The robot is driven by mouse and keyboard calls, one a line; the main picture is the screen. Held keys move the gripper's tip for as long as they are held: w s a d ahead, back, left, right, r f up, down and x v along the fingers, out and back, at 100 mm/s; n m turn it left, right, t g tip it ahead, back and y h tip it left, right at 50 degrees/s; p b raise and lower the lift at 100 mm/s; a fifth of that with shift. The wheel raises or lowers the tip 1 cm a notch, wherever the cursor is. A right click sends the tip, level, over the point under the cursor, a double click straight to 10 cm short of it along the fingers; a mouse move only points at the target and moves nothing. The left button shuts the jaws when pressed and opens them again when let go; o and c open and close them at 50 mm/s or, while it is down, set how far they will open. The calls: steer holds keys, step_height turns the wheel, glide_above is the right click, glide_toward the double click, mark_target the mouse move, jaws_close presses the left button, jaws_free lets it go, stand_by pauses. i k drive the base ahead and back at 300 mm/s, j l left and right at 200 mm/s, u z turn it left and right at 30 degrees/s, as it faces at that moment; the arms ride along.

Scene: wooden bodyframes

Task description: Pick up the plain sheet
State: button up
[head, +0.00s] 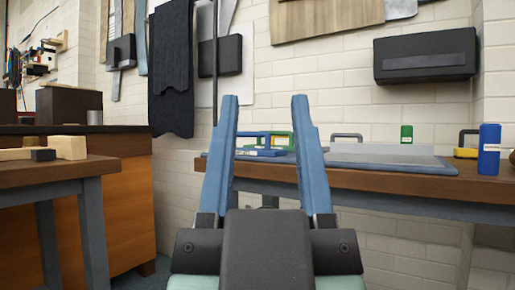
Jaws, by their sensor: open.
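A plain pale grey sheet (385,149) lies at the back of the wooden bench on the right, with a blue-grey flat board or tray (400,164) at its front. I cannot tell whether the sheet rests on the board or behind it. My gripper (265,98) is in the middle of the view, its two blue fingers pointing up and wide apart. It is open with nothing between the fingers. The sheet is to the right of my gripper and apart from it. My fingers hide part of the bench's left end.
The bench (420,183) also holds a blue bottle (489,150), a green container (406,134) and blue and green framed items (262,142) on the left. A black box (425,56) hangs on the brick wall above. A lower wooden table (50,172) stands at left.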

mark_target(411, 154)
steer(key=i+l+z, duration=0.25)
steer(key=i, duration=0.15)
steer(key=i+l+z, duration=0.1)
steer(key=i+z, duration=0.15)
steer(key=i, duration=0.2)
